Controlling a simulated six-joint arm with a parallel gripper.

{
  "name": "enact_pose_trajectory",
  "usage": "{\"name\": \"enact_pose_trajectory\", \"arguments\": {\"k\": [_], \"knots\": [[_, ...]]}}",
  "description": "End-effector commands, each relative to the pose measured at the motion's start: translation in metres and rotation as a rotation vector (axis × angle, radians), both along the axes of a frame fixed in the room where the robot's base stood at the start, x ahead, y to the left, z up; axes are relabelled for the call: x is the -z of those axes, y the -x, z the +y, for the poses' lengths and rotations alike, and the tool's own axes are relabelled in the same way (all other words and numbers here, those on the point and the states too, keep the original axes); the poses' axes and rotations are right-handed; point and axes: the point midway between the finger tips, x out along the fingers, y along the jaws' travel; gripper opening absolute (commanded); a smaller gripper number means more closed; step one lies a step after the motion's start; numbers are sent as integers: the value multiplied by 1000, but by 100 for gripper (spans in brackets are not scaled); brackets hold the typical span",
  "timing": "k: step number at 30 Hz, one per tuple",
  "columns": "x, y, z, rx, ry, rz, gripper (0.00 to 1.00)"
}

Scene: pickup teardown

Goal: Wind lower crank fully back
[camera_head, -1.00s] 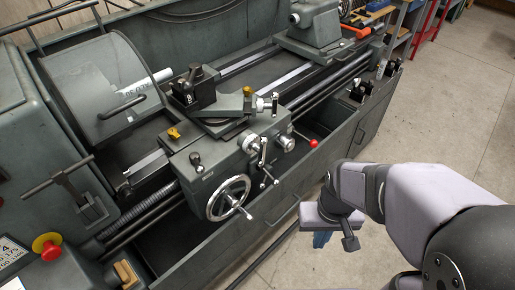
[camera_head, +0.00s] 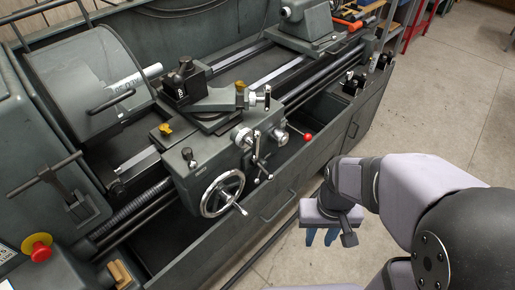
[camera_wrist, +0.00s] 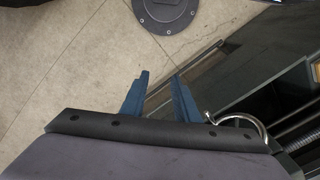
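The lathe carriage (camera_head: 200,165) carries two small cranks. The lower crank (camera_head: 244,139) sits on the carriage front, with a lever hanging close beside it. The upper crank (camera_head: 258,98) is at the end of the tool slide. A large spoked handwheel (camera_head: 222,193) is below and left of the lower crank. My gripper (camera_head: 322,236) hangs to the right of and below the carriage, apart from both cranks, with its blue fingers pointing down. In the wrist view my gripper (camera_wrist: 160,85) is open and empty, over the floor. The cranks cannot be made out there.
A red-knobbed lever (camera_head: 307,137) sticks out right of the carriage. The cabinet front with its handle (camera_head: 277,207) lies between my gripper and the carriage. A curved metal piece (camera_wrist: 247,119) is right of the fingers in the wrist view. The floor (camera_head: 440,115) is clear at right.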

Motion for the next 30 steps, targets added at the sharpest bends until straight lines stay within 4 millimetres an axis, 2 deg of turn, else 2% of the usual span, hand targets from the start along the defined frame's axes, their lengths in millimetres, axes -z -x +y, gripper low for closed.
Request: {"name": "enact_pose_trajectory", "arguments": {"k": [1, 7, 10, 13, 18, 22, 26, 30], "knots": [[26, 6, -6, 30, -2, 31, 28], [97, 31, -27, 144, -20, 170, 28], [131, 44, -45, 151, -3, 242, 28], [167, 35, -75, 97, 47, 220, 28], [203, -19, -111, -32, 119, 28, 28], [214, -76, -119, -148, 139, -178, 28], [204, -140, -105, -277, 115, -423, 28], [172, -198, -68, -407, 34, -696, 28]]}}
